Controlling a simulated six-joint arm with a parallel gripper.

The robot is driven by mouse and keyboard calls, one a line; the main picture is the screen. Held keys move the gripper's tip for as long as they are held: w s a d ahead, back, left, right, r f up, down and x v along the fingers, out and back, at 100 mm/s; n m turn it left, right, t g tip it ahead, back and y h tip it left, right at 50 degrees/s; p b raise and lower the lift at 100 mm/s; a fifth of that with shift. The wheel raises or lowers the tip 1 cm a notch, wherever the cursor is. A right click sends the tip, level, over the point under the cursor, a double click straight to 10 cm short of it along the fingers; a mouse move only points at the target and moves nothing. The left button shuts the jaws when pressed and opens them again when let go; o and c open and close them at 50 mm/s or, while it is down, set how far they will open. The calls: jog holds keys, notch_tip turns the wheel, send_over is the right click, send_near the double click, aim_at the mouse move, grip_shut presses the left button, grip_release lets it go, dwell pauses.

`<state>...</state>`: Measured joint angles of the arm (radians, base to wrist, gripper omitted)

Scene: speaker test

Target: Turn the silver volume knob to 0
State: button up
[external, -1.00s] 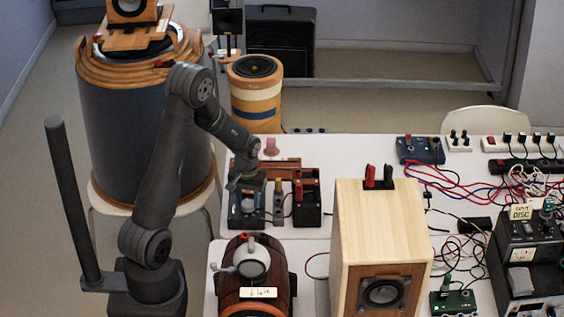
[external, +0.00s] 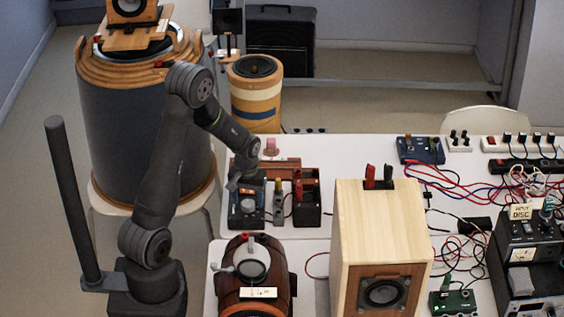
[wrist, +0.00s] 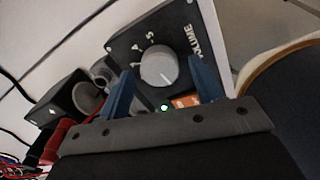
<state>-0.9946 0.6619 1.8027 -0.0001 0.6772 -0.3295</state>
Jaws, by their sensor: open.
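The silver volume knob (wrist: 159,68) sits on a black box (wrist: 125,47) with white numbers and the word VOLUME. A short pointer mark shows on the knob, toward its lower right side in the wrist view. The numbers 4 and 5 are readable; others are hidden or too small. My gripper (wrist: 161,72) is open, with one blue finger on each side of the knob; I cannot tell whether either touches it. In the external view my gripper (external: 246,180) is just above and behind the knob (external: 248,205).
Black and red connectors (external: 306,187) stand to the right of the volume box. A wooden speaker (external: 382,235) stands farther right, and a brown rounded device (external: 257,275) sits in front. A green light (wrist: 164,107) glows near the knob. Cables cover the table's right side.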

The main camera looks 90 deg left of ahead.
aim_at(248, 202)
notch_tip(248, 202, up, 17)
jog(key=shift+r, duration=0.15)
dwell(0.8)
notch_tip(248, 202, down, 18)
jog(key=shift+r, duration=0.2)
dwell(0.3)
jog(key=shift+r, duration=0.1)
